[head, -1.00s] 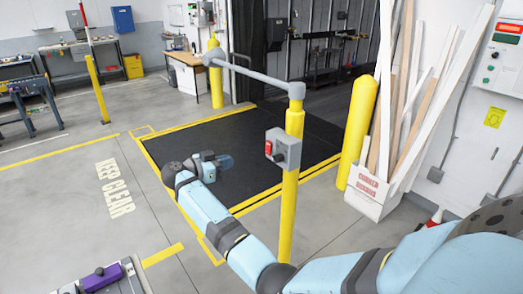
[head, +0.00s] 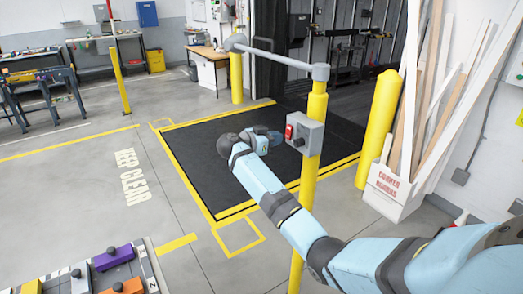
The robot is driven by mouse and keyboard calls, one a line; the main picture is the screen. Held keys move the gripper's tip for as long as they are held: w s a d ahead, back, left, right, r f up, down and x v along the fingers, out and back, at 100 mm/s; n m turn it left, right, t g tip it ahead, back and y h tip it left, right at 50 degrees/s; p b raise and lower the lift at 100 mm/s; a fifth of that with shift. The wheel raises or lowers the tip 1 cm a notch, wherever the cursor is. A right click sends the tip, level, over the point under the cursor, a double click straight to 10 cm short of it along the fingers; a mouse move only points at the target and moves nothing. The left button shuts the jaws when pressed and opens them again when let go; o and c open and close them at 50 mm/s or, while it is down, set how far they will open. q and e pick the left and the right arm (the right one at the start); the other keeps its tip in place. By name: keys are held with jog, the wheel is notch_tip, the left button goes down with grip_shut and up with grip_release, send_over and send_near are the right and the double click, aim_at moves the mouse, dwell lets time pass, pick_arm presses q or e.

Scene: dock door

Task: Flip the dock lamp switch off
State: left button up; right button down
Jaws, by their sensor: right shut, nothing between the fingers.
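A grey switch box (head: 311,136) is mounted on a yellow post, with a red switch (head: 290,131) and a dark round knob on its left-facing side. Whether the red switch is up or down is too small to tell. My right gripper (head: 276,138) is just left of the box in the picture, its fingers pointing towards the red switch. It is shut and empty. A small gap shows between the fingertips and the switch; I cannot tell the distance in depth. My left gripper is not in view.
A grey rail (head: 275,58) runs from the yellow post (head: 312,175) back to another post. A yellow bollard (head: 380,127) and a box of boards (head: 395,192) stand at the right. A cart with colored blocks (head: 140,272) is at lower left. A black mat (head: 200,160) lies behind.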

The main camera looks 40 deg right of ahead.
aim_at(289, 132)
jog(key=shift+s+d+f+b, duration=0.15)
jog(key=shift+d+b, duration=0.1)
jog(key=shift+d, duration=0.2)
jog(key=shift+w+d+f+b, duration=0.1)
jog(key=shift+d+f+b, duration=0.1)
jog(key=shift+d, duration=0.25)
jog(key=shift+s+d+r, duration=0.1)
jog(key=shift+d+r, duration=0.05)
jog(key=shift+d, duration=0.15)
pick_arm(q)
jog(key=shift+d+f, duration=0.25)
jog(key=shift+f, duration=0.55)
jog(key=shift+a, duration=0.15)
